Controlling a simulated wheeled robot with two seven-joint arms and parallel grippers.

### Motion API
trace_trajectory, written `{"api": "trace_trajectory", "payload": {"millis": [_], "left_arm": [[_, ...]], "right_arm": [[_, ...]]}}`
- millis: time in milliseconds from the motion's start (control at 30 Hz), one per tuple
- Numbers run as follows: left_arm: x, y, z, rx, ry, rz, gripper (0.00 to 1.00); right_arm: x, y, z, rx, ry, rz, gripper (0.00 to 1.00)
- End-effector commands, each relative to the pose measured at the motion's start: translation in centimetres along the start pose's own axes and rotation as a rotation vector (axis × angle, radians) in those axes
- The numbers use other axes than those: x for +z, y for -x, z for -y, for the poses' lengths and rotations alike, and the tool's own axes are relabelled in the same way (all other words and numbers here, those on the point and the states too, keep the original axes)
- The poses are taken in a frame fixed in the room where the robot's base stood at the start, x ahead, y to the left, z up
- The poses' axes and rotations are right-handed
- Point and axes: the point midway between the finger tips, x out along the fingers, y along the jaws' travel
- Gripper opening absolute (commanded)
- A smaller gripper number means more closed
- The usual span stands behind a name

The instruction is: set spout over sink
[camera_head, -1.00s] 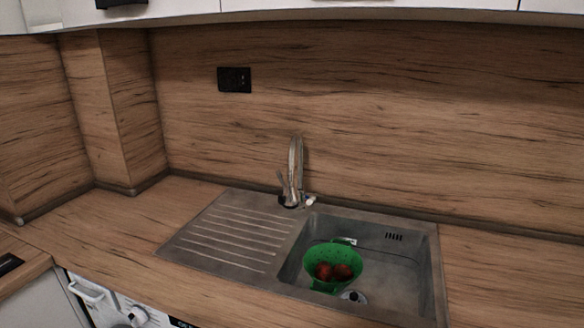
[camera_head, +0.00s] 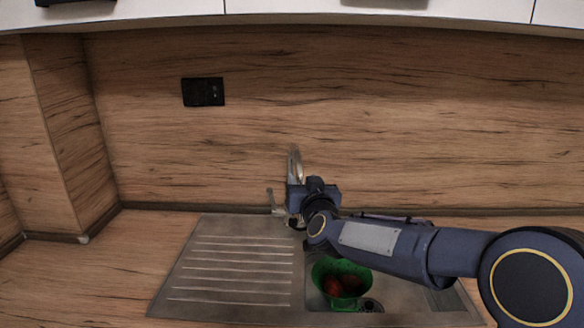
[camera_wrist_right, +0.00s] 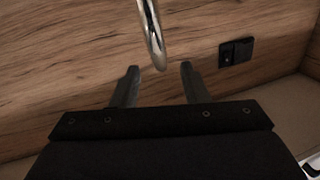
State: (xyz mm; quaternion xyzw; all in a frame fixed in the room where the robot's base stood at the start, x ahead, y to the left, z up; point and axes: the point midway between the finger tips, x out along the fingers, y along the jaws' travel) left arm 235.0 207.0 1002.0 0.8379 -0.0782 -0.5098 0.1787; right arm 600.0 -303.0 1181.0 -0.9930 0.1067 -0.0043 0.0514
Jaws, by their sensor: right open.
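The metal tap spout (camera_head: 296,165) stands at the back of the sink, its upper part showing above my right gripper (camera_head: 297,192). The tap's lever (camera_head: 271,197) shows just left of the gripper. In the right wrist view the spout (camera_wrist_right: 152,32) comes down from the top, its rounded end in line with the gap between the two open fingers (camera_wrist_right: 160,73). Contact cannot be made out. The sink (camera_head: 212,300) has its drainboard at left and its basin at right, partly hidden by my right arm. My left gripper is out of view.
A green colander (camera_head: 321,271) with red round items stands in the basin, near the drain. A black wall socket (camera_head: 203,92) is on the wood splashback; it also shows in the right wrist view (camera_wrist_right: 237,51). White cupboards hang above. The drainboard is bare.

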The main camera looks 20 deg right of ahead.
Motion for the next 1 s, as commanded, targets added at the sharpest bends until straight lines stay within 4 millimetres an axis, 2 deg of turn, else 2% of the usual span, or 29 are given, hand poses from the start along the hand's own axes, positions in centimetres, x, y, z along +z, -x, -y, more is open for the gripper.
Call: {"api": "trace_trajectory", "payload": {"millis": [400,500,867,1000], "left_arm": [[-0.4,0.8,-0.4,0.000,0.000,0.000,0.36],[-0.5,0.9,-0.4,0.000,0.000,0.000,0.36],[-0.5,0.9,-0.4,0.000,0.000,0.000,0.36],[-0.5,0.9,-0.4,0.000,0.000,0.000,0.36]], "right_arm": [[-0.1,-6.0,0.0,0.003,0.002,-0.002,0.41],[-0.1,-7.0,0.0,0.002,0.002,-0.002,0.41],[0.0,-7.6,0.0,0.001,0.001,-0.002,0.41],[0.0,-7.6,0.0,0.001,0.001,-0.002,0.24]]}}
